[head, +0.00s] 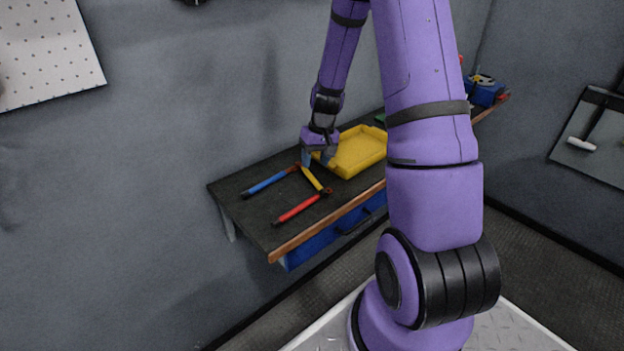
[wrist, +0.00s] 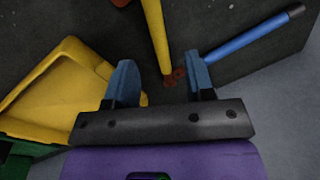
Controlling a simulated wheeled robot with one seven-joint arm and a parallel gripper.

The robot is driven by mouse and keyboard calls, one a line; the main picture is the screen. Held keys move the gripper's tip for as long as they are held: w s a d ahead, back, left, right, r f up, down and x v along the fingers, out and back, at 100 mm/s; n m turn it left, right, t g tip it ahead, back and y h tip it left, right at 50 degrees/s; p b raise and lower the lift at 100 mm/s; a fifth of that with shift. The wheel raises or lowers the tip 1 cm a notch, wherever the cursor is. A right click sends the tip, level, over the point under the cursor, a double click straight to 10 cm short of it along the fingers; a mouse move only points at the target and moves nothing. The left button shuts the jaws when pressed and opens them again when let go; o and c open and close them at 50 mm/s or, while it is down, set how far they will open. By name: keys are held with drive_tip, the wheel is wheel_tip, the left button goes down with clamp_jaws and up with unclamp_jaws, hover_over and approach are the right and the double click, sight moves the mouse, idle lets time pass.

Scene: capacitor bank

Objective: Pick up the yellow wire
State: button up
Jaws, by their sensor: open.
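The yellow wire (head: 312,179) lies on the dark bench top between a blue wire (head: 270,182) and a red wire (head: 298,208). In the wrist view the yellow wire (wrist: 157,35) runs down from the top edge, and its reddish end shows between my fingers. My gripper (head: 317,160) is over the bench at the far end of the yellow wire. In the wrist view my gripper (wrist: 160,60) has its two blue fingers wide apart with nothing clamped. I cannot tell how high the fingertips are above the wire.
A yellow tray (head: 362,156) sits on the bench right beside my gripper; it also shows at the left of the wrist view (wrist: 70,55). The blue wire (wrist: 250,38) is close to the right finger. A grey wall stands behind the bench. The bench's left end is clear.

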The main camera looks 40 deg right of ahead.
sight(312, 176)
drive_tip(key=shift+w+a+f, duration=0.1)
drive_tip(key=shift+a+f, duration=0.1)
drive_tip(key=shift+f, duration=1.25)
drive_tip(key=shift+a+f, duration=0.2)
drive_tip(key=shift+f, duration=1.25)
clamp_jaws()
